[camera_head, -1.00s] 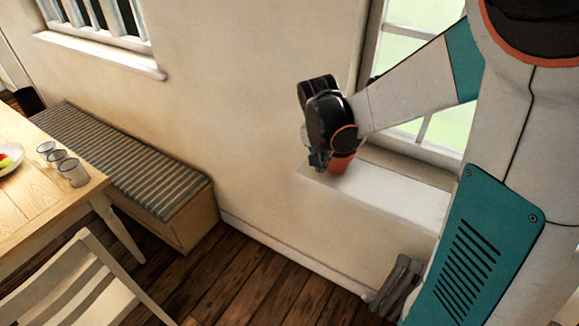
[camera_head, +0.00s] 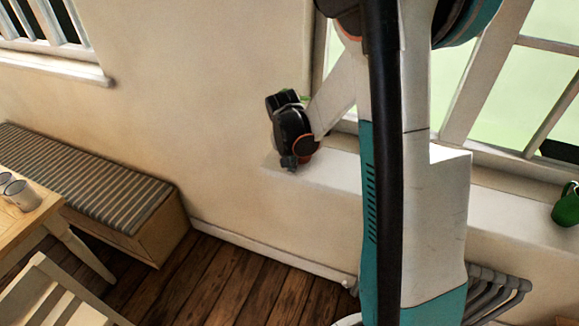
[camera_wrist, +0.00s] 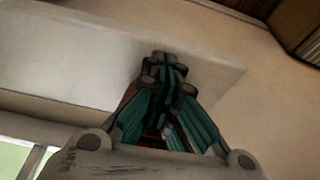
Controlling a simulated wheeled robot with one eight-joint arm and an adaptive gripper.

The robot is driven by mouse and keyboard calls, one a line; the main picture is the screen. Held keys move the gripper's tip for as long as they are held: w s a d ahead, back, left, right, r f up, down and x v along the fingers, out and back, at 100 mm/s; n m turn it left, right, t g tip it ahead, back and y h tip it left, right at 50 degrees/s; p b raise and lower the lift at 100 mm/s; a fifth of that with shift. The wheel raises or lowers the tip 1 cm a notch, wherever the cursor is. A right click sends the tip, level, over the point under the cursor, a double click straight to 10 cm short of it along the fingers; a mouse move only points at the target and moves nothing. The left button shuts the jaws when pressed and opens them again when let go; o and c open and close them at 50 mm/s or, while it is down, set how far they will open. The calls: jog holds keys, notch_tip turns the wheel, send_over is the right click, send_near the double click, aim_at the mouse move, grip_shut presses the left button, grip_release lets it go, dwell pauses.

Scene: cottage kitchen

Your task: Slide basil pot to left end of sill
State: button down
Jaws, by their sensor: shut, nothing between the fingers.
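The basil pot (camera_head: 306,156) is terracotta orange and stands near the left end of the white sill (camera_head: 340,180). My gripper and wrist hide most of it; a bit of green leaf shows above the wrist. My gripper (camera_head: 289,163) is shut and empty, low over the sill on the left side of the pot. In the wrist view the shut fingers (camera_wrist: 166,65) point toward the sill end (camera_wrist: 215,80), and a sliver of orange pot (camera_wrist: 129,93) shows behind them. I cannot tell if fingers and pot touch.
A dark green round object (camera_head: 567,207) sits on the sill at far right. A radiator (camera_head: 497,290) stands below. A striped bench (camera_head: 90,180), a table (camera_head: 25,220) and a chair (camera_head: 55,295) are at left. My own column blocks the middle of the sill.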

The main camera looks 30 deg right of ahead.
jog(key=shift+w+d, duration=0.15)
jog(key=w+d, duration=0.2)
jog(key=shift+w+d+b, duration=0.15)
jog(key=shift+d+b, duration=0.15)
jog(key=shift+d, duration=0.05)
jog(key=shift+a, duration=0.1)
